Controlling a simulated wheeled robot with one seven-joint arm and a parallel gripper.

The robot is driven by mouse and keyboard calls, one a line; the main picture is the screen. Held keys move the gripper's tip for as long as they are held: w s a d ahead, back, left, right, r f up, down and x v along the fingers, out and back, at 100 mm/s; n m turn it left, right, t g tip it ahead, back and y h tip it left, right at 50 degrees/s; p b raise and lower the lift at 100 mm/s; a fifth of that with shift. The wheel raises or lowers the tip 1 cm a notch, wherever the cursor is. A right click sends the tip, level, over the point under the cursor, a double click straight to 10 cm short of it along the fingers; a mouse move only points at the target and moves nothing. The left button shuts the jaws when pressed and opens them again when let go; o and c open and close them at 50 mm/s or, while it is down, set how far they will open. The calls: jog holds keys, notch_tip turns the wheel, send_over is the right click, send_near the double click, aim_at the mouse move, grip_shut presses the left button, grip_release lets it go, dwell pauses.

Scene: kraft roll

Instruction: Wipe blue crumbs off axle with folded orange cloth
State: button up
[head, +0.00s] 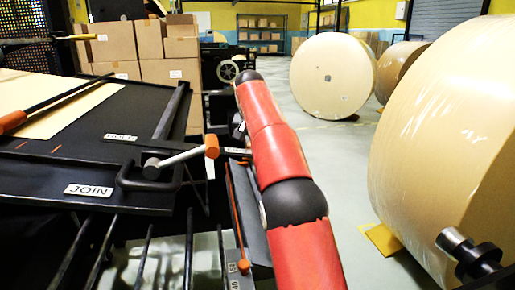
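A metal axle (463,253) with a black collar sticks out of the large kraft roll (445,140) at the right. I cannot make out blue crumbs on the part of it that shows. I see nothing that is clearly a folded orange cloth. My red and black arm reaches up through the middle of the view, and its far end bends out of sight.
A black machine table (70,215) with a "JOIN" label and an orange-knobbed crank (211,146) stands at left. A yellow piece (384,240) lies on the floor by the large roll. Another roll (333,75) stands farther back. Floor between is clear.

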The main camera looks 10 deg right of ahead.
jog(key=shift+s+f+b, duration=0.1)
jog(key=shift+f+b, duration=0.15)
jog(key=shift+b, duration=0.1)
jog(key=shift+s+b, duration=0.35)
jog(key=shift+b, duration=0.1)
jog(key=shift+s+r+b, duration=0.1)
jog(key=shift+s+b, duration=0.8)
jog(key=shift+s, duration=0.35)
jog(key=shift+s+b, duration=0.85)
jog(key=shift+s, duration=0.15)
jog(key=shift+s+r+b, duration=0.15)
jog(key=shift+s+b, duration=0.25)
jog(key=shift+s, duration=0.4)
jog(key=shift+s+b, duration=1.2)
jog(key=shift+s, duration=0.5)
notch_tip(320, 180, up, 6)
jog(key=p, duration=0.7)
